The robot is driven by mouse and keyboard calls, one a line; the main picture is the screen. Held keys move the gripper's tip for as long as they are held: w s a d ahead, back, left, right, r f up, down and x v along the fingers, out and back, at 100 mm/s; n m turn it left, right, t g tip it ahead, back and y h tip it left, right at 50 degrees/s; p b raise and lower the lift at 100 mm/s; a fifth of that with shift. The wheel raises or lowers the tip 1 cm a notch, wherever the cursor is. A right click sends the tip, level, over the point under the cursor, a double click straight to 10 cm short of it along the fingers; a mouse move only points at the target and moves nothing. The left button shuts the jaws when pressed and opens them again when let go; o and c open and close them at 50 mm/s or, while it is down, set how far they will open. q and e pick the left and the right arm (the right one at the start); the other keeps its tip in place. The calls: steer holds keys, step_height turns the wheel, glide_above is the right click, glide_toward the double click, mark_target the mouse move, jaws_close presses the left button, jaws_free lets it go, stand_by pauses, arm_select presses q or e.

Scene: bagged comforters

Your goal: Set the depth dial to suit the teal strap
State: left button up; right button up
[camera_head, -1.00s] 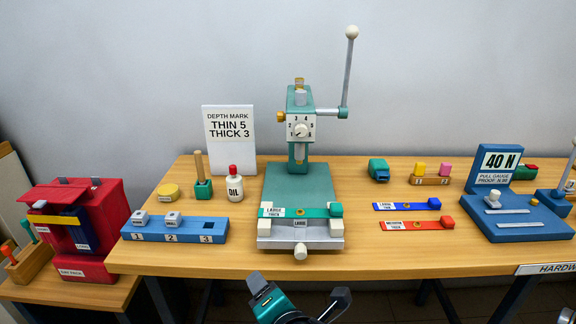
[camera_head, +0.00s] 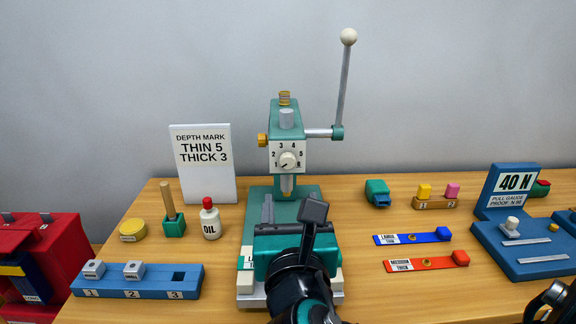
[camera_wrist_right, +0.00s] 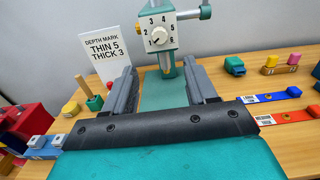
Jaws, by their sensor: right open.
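The depth dial (camera_head: 288,157) is a white plate with numbers and a round knob on the front of the teal press (camera_head: 285,118). Its dark mark appears to point low left, near 1; the dial also shows in the right wrist view (camera_wrist_right: 158,33). The teal strap lies across the press base; my arm hides most of it, and only its white label end (camera_head: 247,257) shows. Earlier its label read LARGE THICK. My right gripper (camera_head: 290,208) is open and empty, below and in front of the dial; its fingers stand apart in the wrist view (camera_wrist_right: 163,85). My left gripper is out of view.
A sign (camera_head: 203,160) reads THIN 5, THICK 3. An oil bottle (camera_head: 210,220) and green holder (camera_head: 173,224) stand left of the press. A lever (camera_head: 343,85) rises at its right. Blue (camera_head: 412,237) and red (camera_head: 428,262) straps lie to the right.

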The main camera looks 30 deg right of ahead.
mark_target(288, 164)
steer(key=b+x, duration=0.6)
steer(key=x, duration=0.6)
steer(key=shift+a+b, duration=0.1)
steer(key=shift+b, duration=0.25)
steer(key=c, duration=0.8)
steer(key=shift+c, duration=1.3)
